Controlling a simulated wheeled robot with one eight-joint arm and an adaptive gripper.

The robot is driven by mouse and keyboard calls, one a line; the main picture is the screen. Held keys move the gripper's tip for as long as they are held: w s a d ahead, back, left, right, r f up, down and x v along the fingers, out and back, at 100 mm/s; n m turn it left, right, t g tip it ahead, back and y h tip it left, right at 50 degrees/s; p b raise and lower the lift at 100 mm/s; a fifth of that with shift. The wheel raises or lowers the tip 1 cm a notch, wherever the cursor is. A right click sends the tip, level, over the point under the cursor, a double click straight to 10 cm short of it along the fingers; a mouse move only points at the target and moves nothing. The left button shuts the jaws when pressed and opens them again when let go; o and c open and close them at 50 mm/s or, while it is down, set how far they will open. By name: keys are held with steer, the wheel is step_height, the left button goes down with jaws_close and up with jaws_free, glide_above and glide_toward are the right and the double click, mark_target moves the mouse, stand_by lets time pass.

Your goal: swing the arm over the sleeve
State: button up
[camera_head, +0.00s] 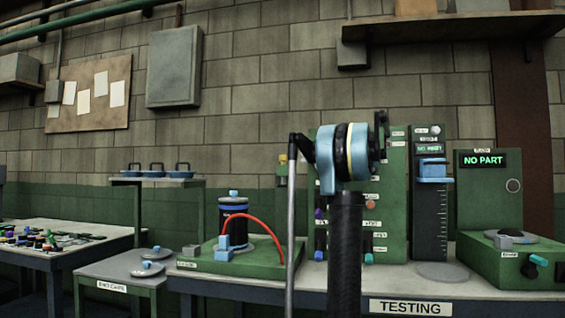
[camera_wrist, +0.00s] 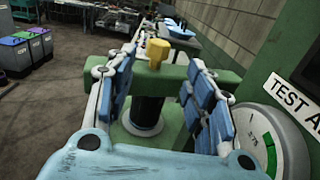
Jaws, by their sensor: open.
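In the wrist view, a dark upright cylinder (camera_wrist: 149,113), apparently the sleeve, stands on a pale round foot. A green bar (camera_wrist: 222,75) crosses at its top, with a yellow knob (camera_wrist: 157,52) above. I cannot tell whether the bar touches the sleeve. My gripper (camera_wrist: 160,62) is open, its blue-padded fingers to either side of the knob and sleeve in the picture; no contact is clear. In the head view, my arm hides the gripper and most of this fixture; a bit of yellow (camera_head: 283,158) shows left of the arm.
A gauge (camera_wrist: 270,140) on a green panel stands close at right in the wrist view. In the head view, another black cylinder (camera_head: 233,212) stands on a green base with a red hose (camera_head: 262,222). Green test panels (camera_head: 395,190) stand behind my arm on the testing bench.

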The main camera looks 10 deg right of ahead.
mark_target(284, 157)
steer(key=x, duration=1.1)
steer(key=shift+s, duration=0.1)
steer(key=shift+r, duration=0.1)
jaws_close()
